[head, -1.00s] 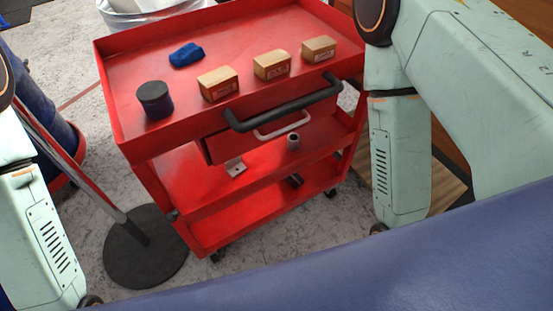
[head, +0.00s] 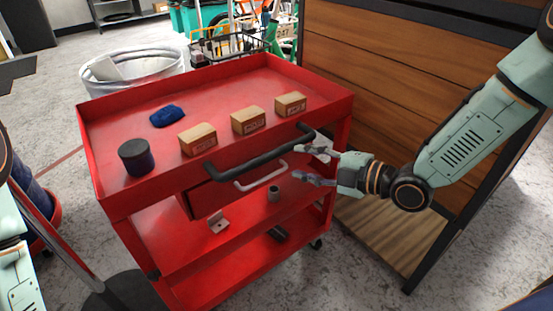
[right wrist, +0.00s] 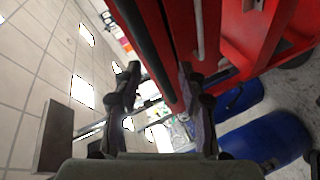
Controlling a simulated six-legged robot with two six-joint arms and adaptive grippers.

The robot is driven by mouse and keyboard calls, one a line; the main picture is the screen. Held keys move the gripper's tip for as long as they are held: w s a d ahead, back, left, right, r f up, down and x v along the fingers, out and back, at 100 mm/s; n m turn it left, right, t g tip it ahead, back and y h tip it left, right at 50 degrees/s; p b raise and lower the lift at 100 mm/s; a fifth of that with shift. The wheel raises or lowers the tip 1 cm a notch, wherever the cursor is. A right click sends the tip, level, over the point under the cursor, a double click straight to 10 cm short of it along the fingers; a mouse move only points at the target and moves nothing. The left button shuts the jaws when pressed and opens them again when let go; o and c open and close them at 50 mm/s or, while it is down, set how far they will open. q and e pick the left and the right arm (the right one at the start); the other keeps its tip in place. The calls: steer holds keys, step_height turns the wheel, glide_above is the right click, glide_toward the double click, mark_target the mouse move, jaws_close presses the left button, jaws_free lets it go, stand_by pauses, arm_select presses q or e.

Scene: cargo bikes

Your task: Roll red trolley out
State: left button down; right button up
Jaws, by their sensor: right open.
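The red trolley (head: 110,185) stands in the middle of the head view, with a top tray and lower shelves. Its black push handle (head: 255,158) runs along the near side, above a drawer with a grey pull (head: 262,178). My right gripper (head: 305,163) is open beside the handle's right end. In the right wrist view the black handle (right wrist: 150,45) passes between the fingertips of the open right gripper (right wrist: 159,70) in the picture; I cannot tell whether they touch it. My left gripper is out of view; only part of that arm shows at the left edge.
Three small boxes (head: 249,121), a dark cylinder (head: 136,158) and a blue cloth (head: 166,116) lie on the top tray. A wooden-slatted unit (head: 395,75) stands close on the right. A post with a round black base (head: 130,291) stands at the near left. A bin (head: 135,70) is behind.

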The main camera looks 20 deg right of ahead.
mark_target(276, 157)
steer(key=w+a+n+b, duration=0.1)
steer(key=w+a+n, duration=0.1)
steer(key=w+a+n+y+b, duration=0.1)
steer(key=w+a+n+b, duration=0.1)
steer(key=a, duration=0.1)
steer(key=shift+w+a+f+n, duration=0.1)
steer(key=shift+a+f+n, duration=0.15)
steer(key=shift+n, duration=0.15)
steer(key=shift+w+a, duration=0.45)
steer(key=shift+w, duration=0.1)
steer(key=shift+c, duration=0.4)
jaws_close()
